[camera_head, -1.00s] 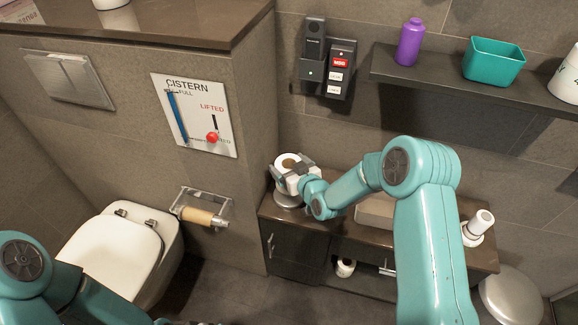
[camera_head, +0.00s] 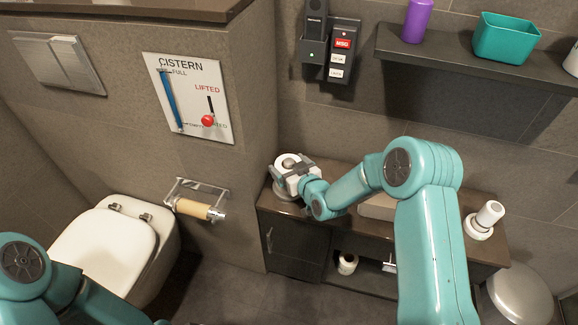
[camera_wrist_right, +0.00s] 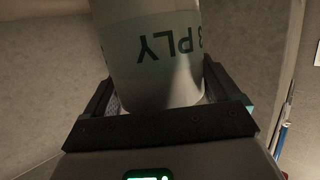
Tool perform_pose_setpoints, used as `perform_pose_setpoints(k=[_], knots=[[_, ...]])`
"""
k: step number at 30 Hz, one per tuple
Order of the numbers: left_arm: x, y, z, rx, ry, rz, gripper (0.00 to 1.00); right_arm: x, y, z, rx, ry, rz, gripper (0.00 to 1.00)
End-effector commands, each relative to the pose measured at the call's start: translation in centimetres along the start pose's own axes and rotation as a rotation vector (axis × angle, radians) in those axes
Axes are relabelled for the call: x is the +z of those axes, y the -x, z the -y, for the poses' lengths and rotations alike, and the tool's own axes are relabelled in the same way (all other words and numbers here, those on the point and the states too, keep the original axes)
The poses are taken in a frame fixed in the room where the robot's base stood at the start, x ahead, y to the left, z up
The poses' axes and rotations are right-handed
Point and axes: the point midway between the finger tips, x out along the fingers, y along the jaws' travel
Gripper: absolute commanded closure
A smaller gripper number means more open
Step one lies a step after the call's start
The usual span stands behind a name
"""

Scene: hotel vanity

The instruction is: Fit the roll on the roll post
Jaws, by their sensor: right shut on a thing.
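My right gripper (camera_head: 297,174) is shut on the white roll (camera_head: 285,172) above the left end of the dark counter. The roll's core opening faces up and shows a greyish shape inside. The round metal base of the roll post (camera_head: 282,194) shows just below the roll. The rest of the post is hidden, and I cannot tell how far the roll sits over it. The wrist view shows the roll (camera_wrist_right: 150,50) between both fingers, with "3 PLY" print upside down. My left arm enters at lower left; its gripper is out of view.
A wall holder (camera_head: 198,209) with a brown core is beside the toilet (camera_head: 105,250). A white cylinder on a round base (camera_head: 484,222) stands at the counter's right. Another roll (camera_head: 347,264) lies on the lower shelf. An upper shelf (camera_head: 470,68) holds a purple bottle and teal bin.

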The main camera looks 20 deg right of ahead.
Motion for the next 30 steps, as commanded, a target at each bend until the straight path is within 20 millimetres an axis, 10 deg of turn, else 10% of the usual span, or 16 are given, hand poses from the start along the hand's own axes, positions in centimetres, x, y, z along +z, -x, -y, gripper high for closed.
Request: perform_pose_setpoints(k=[4,5,6,17,30], knots=[[0.0,0.0,0.0,0.0,0.0,0.0,0.0,-0.1,0.0,0.0,0.0,0.0,-0.001,0.43],[0.0,0.0,0.0,0.0,0.0,0.0,0.0,-0.1,0.0,0.0,0.0,0.0,-0.001,0.04],[0.0,0.0,0.0,0.0,0.0,0.0,0.0,-0.1,0.0,0.0,0.0,0.0,-0.001,0.0],[0.0,0.0,0.0,0.0,0.0,0.0,0.0,0.0,1.3,-0.1,0.0,-0.001,0.002,0.0],[0.0,-0.4,0.1,0.0,0.0,0.0,0.0,0.0,12.2,-0.1,0.002,-0.001,0.001,0.0]])
